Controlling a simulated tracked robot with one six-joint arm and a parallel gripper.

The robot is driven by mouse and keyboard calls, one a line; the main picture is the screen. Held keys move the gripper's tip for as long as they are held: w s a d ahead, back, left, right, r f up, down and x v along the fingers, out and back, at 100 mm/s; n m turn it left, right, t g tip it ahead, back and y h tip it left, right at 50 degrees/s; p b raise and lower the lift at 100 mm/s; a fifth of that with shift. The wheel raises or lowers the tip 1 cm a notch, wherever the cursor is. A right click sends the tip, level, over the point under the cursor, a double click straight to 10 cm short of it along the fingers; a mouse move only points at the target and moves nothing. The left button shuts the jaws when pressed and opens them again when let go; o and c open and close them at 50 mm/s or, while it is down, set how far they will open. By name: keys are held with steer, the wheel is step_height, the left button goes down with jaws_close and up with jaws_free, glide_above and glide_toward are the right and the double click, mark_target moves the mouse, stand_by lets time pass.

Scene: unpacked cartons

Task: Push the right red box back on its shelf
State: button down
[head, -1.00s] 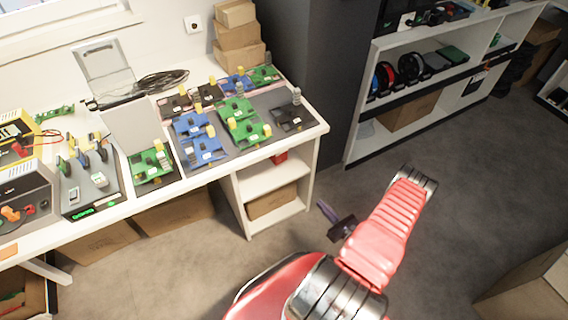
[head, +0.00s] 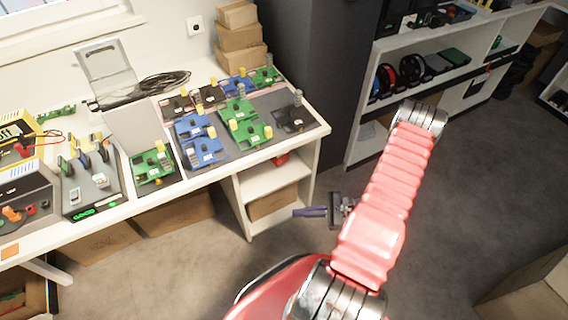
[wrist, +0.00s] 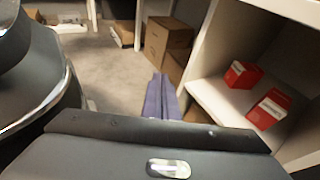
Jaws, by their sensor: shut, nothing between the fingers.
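Two red boxes with white labels sit on a white shelf in the wrist view. The right red box (wrist: 268,108) is nearer to me and close to the shelf's front edge. The left red box (wrist: 242,74) stands farther along. In the head view only a small piece of a red box (head: 281,159) shows under the tabletop; I cannot tell which one. My gripper (wrist: 160,95) is shut and empty, in front of the shelf unit and left of the boxes in the wrist view, touching neither. In the head view my gripper (head: 308,211) points left toward the shelf unit.
The white shelf (head: 262,180) lies under the end of the bench, which holds several circuit boards. A cardboard box (head: 272,202) stands on the lower shelf. Brown cartons (wrist: 165,42) stand beyond in the wrist view. The grey floor before the shelves is clear.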

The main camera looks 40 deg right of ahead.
steer(key=s+a+r+n+g+h, duration=0.1)
steer(key=a+r+n+g+h, duration=0.2)
steer(key=r+n, duration=0.5)
steer(key=s+a+r+n+g+h, duration=0.15)
steer(key=r+n+g, duration=0.25)
steer(key=r, duration=0.7)
steer(key=a+r+n+g+h, duration=0.35)
steer(key=r+n, duration=0.25)
steer(key=r, duration=0.4)
steer(key=s+a+r+n+t+h, duration=0.1)
steer(key=a+r+n+t, duration=0.2)
steer(key=a+r, duration=0.3)
steer(key=s+a+r+n+t+h, duration=0.1)
steer(key=a+r, duration=0.5)
steer(key=r, duration=0.6)
steer(key=n+t+h, duration=0.1)
steer(key=n+t, duration=0.1)
steer(key=n, duration=0.1)
steer(key=shift+s+a+r+n+t, duration=0.3)
steer(key=shift+s+a+r+t, duration=0.05)
steer(key=shift+s+r, duration=0.05)
steer(key=shift+a, duration=0.1)
